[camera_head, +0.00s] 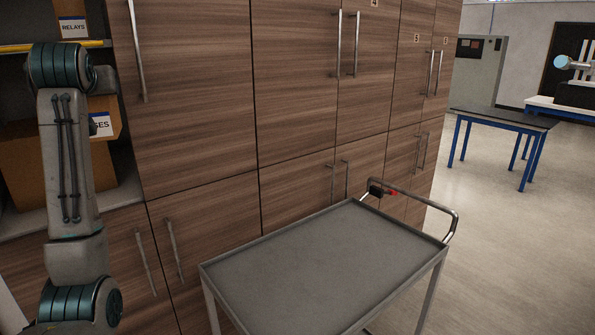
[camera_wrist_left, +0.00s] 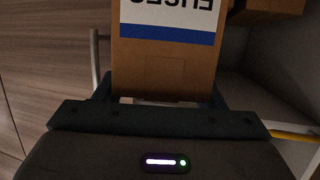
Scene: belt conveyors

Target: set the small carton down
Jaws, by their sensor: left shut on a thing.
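My left gripper (camera_wrist_left: 165,98) is shut on a small brown carton (camera_wrist_left: 165,75), with a finger on each side of it. The carton's white label with a blue band reads FUSES, upside down in the left wrist view. In the head view, a brown carton face with a label ending in "SES" (camera_head: 101,125) shows at the shelf opening, partly behind my left arm. My left gripper is hidden there. My right gripper is in neither view.
A grey cart (camera_head: 325,265) with an empty top stands before wooden cabinets (camera_head: 290,90). A shelf (camera_head: 65,216) lies at the left, with a RELAYS carton (camera_head: 71,12) higher up. A dark table (camera_head: 505,118) stands at the far right. Floor is clear right of the cart.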

